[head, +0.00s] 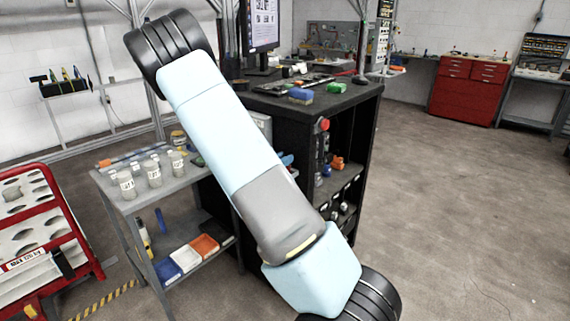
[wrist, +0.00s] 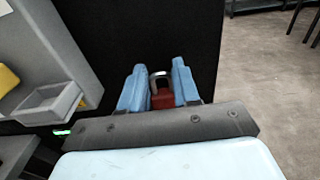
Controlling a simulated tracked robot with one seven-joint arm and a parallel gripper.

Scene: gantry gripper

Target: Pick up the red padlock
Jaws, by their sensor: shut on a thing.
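My gripper (wrist: 158,70) shows in the wrist view, with a blue finger on either side of the red padlock (wrist: 162,99). It is shut on the padlock. The padlock's dark red body sits between the fingers, and its grey metal shackle points away from the wrist. The lower part of the body is hidden behind my gripper's dark mount. In the head view my pale blue arm crosses the middle, and I cannot make out the gripper or the padlock there.
A black workbench (head: 372,100) with open shelves stands behind my arm. A grey side table (head: 128,207) with several labelled jars is at the left, near a red rack (head: 75,220). A red drawer cabinet (head: 465,92) stands far back. The floor at right is clear.

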